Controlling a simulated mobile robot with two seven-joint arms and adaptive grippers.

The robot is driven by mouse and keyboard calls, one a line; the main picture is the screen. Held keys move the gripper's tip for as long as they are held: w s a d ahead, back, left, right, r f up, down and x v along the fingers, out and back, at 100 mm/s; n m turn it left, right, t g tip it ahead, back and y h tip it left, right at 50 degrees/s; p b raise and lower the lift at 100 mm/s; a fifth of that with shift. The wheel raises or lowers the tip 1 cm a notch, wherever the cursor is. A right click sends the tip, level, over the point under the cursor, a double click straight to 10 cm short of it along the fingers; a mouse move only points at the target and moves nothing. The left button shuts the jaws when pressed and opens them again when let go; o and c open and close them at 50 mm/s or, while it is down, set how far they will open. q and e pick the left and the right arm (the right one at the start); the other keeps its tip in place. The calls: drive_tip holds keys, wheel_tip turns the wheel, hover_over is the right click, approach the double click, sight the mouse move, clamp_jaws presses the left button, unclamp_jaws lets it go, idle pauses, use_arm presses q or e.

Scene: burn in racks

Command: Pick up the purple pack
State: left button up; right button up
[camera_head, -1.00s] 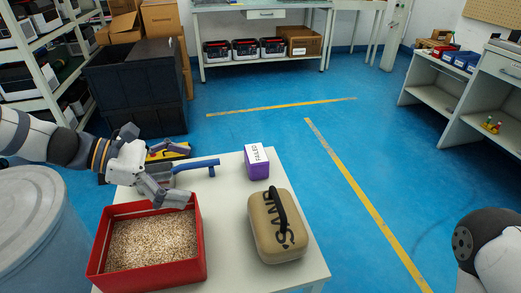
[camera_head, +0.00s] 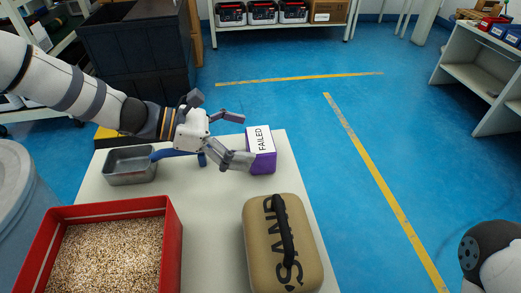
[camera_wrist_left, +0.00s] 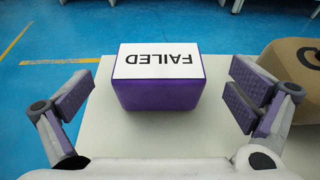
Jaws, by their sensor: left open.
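The purple pack (camera_head: 263,163) is a small box with a white top label reading "FAILED". It stands near the far right corner of the white table (camera_head: 215,215). In the left wrist view the pack (camera_wrist_left: 157,95) sits in the middle, between and beyond the spread fingers. My left gripper (camera_head: 241,138) is open and empty, just left of the pack. One finger shows close to the pack's near left side; whether it touches cannot be told. The right gripper is not in view; only part of my right arm shows at the lower right.
A tan case (camera_head: 259,248) with a black handle lies nearer on the table. A red bin (camera_head: 172,240) of pale granules is at the near left. A metal tray (camera_head: 130,178) and a blue-handled item (camera_head: 172,153) lie left of the pack. Blue floor is open beyond.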

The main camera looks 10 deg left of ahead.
use_arm(q)
drive_tip(key=shift+x, duration=0.85)
drive_tip(key=shift+w, duration=0.1)
drive_tip(key=c, duration=1.7)
